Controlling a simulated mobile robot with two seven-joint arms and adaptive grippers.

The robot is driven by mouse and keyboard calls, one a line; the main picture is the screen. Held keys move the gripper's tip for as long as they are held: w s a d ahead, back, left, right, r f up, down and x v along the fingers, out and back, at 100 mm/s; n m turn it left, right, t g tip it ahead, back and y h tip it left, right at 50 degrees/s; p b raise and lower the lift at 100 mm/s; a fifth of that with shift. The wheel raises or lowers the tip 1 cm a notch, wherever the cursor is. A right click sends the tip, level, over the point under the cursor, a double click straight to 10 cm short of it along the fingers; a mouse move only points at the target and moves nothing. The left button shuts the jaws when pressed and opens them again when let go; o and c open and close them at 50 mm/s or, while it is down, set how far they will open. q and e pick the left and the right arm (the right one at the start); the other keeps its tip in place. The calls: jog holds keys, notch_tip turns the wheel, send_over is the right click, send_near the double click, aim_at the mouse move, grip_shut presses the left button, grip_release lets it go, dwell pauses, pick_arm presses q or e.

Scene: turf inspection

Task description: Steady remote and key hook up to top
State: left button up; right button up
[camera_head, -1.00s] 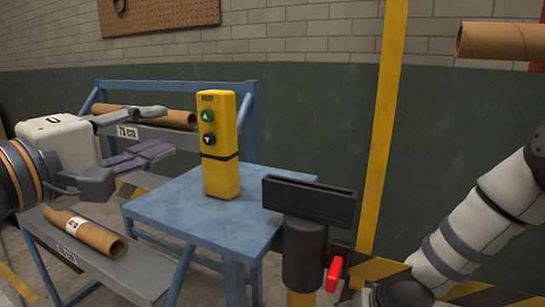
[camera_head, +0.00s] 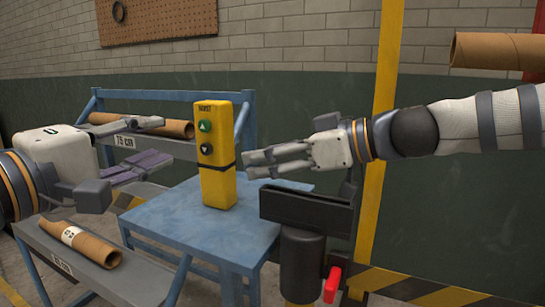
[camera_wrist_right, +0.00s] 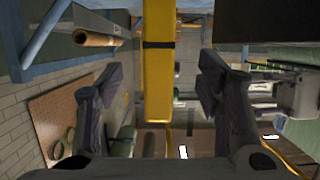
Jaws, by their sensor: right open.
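The yellow remote (camera_head: 216,150), labelled HOIST, stands upright on the blue table (camera_head: 170,225). It has a green up button (camera_head: 205,125), a dark down button below it and a black band. My right gripper (camera_head: 250,165) is open just right of the remote, its fingers pointing at it. In the right wrist view the remote (camera_wrist_right: 158,70) shows ahead, between the lines of the open fingers (camera_wrist_right: 160,82). My left gripper (camera_head: 165,140) is open and empty, left of the remote with a gap. No hook can be made out.
A black-headed post with a red lever (camera_head: 332,284) stands close in front, below my right gripper. Cardboard tubes lie on the left racks (camera_head: 95,244), and another tube (camera_head: 500,50) is at the upper right. A yellow pole (camera_head: 388,60) rises behind my right arm.

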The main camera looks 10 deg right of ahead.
aim_at(217, 166)
jog(key=x, duration=1.2)
jog(key=shift+f, duration=0.1)
jog(key=c, duration=1.2)
pick_arm(q)
jog(key=shift+c, duration=0.5)
pick_arm(e)
grip_shut()
pick_arm(q)
grip_shut()
